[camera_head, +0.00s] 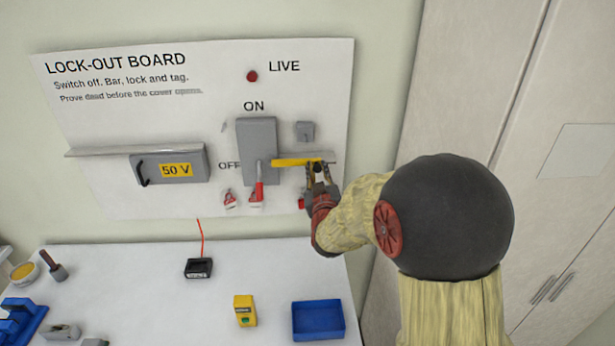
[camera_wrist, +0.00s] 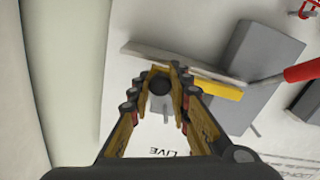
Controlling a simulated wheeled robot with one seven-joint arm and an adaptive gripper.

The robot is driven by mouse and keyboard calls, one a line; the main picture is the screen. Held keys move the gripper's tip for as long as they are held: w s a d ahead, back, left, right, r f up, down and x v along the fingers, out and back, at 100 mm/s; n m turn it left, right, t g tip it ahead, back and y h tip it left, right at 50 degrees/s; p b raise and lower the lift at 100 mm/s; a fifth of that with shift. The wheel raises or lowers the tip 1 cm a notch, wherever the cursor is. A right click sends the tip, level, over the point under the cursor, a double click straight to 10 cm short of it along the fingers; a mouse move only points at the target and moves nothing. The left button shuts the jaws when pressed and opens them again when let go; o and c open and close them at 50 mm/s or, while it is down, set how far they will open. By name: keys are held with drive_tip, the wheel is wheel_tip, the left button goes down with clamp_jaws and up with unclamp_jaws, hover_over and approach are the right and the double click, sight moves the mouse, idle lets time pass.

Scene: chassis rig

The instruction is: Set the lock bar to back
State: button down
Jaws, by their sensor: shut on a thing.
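The lock bar (camera_head: 292,162) is a yellow bar at the right of the grey switch box (camera_head: 257,140), along a grey ledge (camera_head: 328,156). Its yellow part (camera_wrist: 222,91) also shows in the wrist view beside the box (camera_wrist: 268,55). My gripper (camera_head: 318,168) is at the bar's right end. In the wrist view, my gripper (camera_wrist: 161,72) has its fingers on both sides of a dark round knob (camera_wrist: 160,84) and is shut on it. How the knob joins the bar is hidden. The red switch handle (camera_head: 259,190) points down, below OFF.
A grey cover marked 50 V (camera_head: 168,168) sits at the board's left under a shelf (camera_head: 135,151). Red-and-white tags (camera_head: 230,200) hang below the switch. On the bench are a black meter (camera_head: 198,268), a yellow box (camera_head: 245,310) and a blue tray (camera_head: 318,321). Cabinet doors stand right.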

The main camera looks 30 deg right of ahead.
drive_tip(key=shift+d, duration=0.1)
drive_tip(key=c, duration=1.6)
unclamp_jaws()
drive_tip(key=shift+s+d, duration=0.1)
drive_tip(key=shift+c, duration=0.2)
drive_tip(key=v, duration=1.2)
